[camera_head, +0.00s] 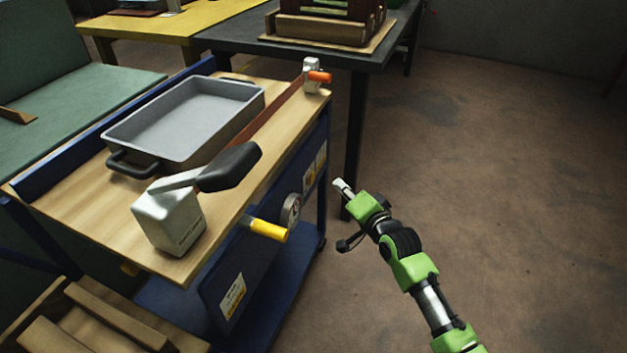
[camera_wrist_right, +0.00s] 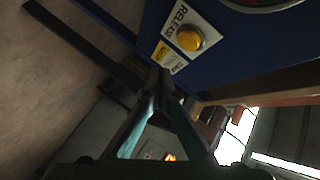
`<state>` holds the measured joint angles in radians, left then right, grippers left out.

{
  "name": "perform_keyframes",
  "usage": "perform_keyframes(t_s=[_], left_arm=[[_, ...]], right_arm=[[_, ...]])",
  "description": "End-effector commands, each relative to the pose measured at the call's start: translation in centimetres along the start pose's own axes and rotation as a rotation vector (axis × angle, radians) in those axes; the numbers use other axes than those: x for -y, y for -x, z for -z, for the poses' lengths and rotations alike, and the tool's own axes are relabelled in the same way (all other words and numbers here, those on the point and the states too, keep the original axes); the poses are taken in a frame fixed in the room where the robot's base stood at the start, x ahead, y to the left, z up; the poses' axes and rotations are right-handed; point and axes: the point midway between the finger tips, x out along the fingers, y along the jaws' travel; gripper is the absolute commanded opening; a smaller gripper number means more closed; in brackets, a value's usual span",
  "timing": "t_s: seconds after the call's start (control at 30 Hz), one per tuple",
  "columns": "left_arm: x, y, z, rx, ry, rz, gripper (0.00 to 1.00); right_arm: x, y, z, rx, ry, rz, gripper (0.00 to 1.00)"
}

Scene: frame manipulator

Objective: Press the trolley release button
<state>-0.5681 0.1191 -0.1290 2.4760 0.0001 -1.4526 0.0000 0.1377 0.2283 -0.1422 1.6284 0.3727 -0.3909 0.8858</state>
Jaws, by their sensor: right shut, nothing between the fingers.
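The yellow round release button (camera_wrist_right: 189,38) sits on a white plate lettered "RELEASE" on the trolley's blue side panel, in the right wrist view. In the head view the trolley (camera_head: 75,215) has a wooden top and a blue side with small labels (camera_head: 310,178); the button itself is too small to make out there. My right gripper (camera_head: 343,188) is shut and empty, to the right of that blue side. In the wrist view its fingertips (camera_wrist_right: 162,78) appear below and left of the button, apart from it in the picture. My left gripper is not in view.
A yellow crank handle (camera_head: 268,229) juts from the side. A dark table (camera_head: 400,40) stands behind. The floor at right is clear.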

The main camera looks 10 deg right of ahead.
Motion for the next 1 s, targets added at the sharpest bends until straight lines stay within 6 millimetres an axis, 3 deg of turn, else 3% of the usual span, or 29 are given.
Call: perform_keyframes(t_s=[0.17,0.5,1.0], left_arm=[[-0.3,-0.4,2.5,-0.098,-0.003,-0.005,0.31],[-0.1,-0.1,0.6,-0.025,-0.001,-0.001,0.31],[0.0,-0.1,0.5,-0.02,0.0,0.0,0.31]], right_arm=[[0.7,-1.0,-0.8,0.001,-0.001,0.001,0.0],[2.0,-2.7,-2.0,0.001,0.0,0.0,0.0],[2.1,-2.8,-2.1,0.001,0.0,0.0,0.0]])
